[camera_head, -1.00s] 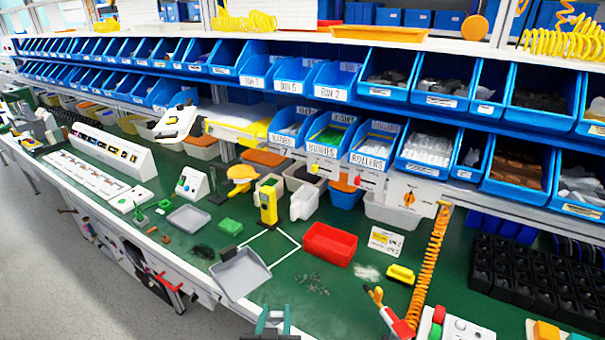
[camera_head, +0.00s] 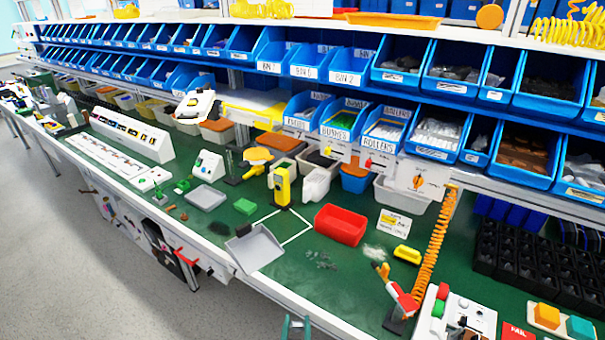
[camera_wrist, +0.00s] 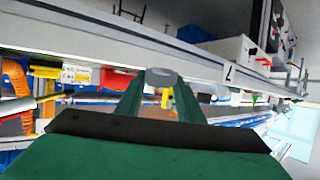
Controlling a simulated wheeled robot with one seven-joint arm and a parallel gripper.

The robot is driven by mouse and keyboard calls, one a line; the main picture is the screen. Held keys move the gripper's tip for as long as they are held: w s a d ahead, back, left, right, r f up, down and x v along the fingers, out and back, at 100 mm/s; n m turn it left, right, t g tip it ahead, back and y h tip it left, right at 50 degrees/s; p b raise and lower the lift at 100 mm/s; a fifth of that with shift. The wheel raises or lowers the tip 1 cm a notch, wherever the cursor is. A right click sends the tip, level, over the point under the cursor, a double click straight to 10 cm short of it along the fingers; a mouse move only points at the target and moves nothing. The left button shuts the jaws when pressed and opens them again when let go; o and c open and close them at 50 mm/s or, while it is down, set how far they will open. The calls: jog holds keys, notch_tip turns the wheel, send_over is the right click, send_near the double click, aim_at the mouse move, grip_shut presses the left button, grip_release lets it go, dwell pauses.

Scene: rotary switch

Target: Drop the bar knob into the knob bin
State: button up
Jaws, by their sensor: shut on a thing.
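My gripper (camera_head: 295,328) shows as green fingertips at the bottom edge of the head view, in front of the bench. In the wrist view my gripper (camera_wrist: 160,98) has its two green fingers closed around a small grey rounded piece, which appears to be the bar knob (camera_wrist: 162,76). Most of that piece is hidden, and I cannot make it out in the head view. The knob bin (camera_head: 298,124) appears to be the small blue bin with a white label, left of the bushes bin (camera_head: 334,133) in the lower row. My gripper is well apart from it.
A rollers bin (camera_head: 378,143) stands to the right. A switch panel (camera_head: 418,180) with an orange knob hangs below the bins. A red tray (camera_head: 340,225), grey tray (camera_head: 254,248), yellow device (camera_head: 282,186) and orange coiled hose (camera_head: 437,240) occupy the bench.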

notch_tip(320, 180, down, 10)
jog(key=shift+w+d+f, duration=0.2)
jog(key=shift+w+d, duration=0.1)
jog(key=shift+d, duration=0.05)
